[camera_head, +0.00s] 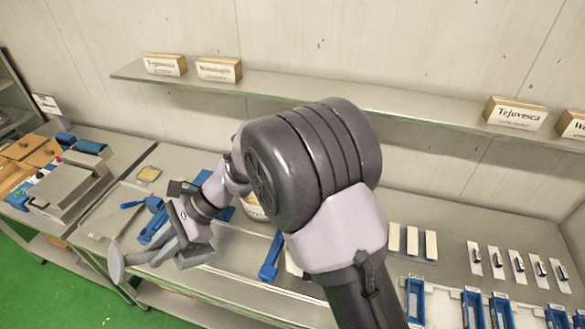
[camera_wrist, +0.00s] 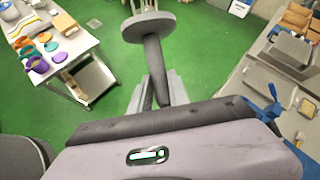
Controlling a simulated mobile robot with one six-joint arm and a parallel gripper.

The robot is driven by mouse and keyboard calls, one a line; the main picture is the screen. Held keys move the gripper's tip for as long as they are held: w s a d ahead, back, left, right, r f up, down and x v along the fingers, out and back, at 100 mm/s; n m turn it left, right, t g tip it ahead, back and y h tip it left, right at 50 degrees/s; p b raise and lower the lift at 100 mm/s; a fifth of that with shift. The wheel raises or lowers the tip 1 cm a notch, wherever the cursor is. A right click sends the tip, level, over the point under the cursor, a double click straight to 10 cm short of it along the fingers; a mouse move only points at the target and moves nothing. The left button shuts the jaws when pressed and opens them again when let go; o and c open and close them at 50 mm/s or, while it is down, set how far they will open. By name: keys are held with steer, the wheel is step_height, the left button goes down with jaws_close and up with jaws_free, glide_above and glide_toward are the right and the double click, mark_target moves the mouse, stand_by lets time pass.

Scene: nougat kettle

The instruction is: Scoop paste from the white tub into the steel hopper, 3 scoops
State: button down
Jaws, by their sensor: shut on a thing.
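My gripper (camera_head: 182,246) is at the front left of the bench in the head view. It is shut on the handle of a grey scoop-like tool (camera_head: 117,264), whose round end points left, near the bench's front edge. In the wrist view, the tool (camera_wrist: 148,27) extends away from my gripper (camera_wrist: 162,98) over the green floor. I cannot tell whether paste is on it. A white tub (camera_head: 256,208) with lettering stands behind my arm, mostly hidden. Its contents do not show. I cannot clearly pick out the steel hopper; a grey metal box (camera_head: 68,186) stands on the left table.
Several blue tools and holders, such as one by the front edge (camera_head: 271,258), lie on the bench. A shelf (camera_head: 290,95) with name blocks runs along the wall. In the wrist view, a side table (camera_wrist: 65,50) holds coloured cups; open green floor (camera_wrist: 200,60) lies between.

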step_height(320, 180, up, 2)
steer(key=t+h+p, duration=0.1)
steer(key=h+p, duration=0.1)
steer(key=p, duration=0.1)
steer(key=t+h+p, duration=0.1)
steer(key=p, duration=0.3)
steer(key=shift+s+a+r+n+t+h, duration=0.1)
steer(key=shift+r+n+t+h, duration=0.05)
steer(key=shift+n+t+h, duration=0.2)
steer(key=shift+f+t+h+p, duration=0.2)
steer(key=shift+t+h+p, duration=0.15)
steer(key=shift+h+p, duration=0.35)
steer(key=shift+f, duration=0.2)
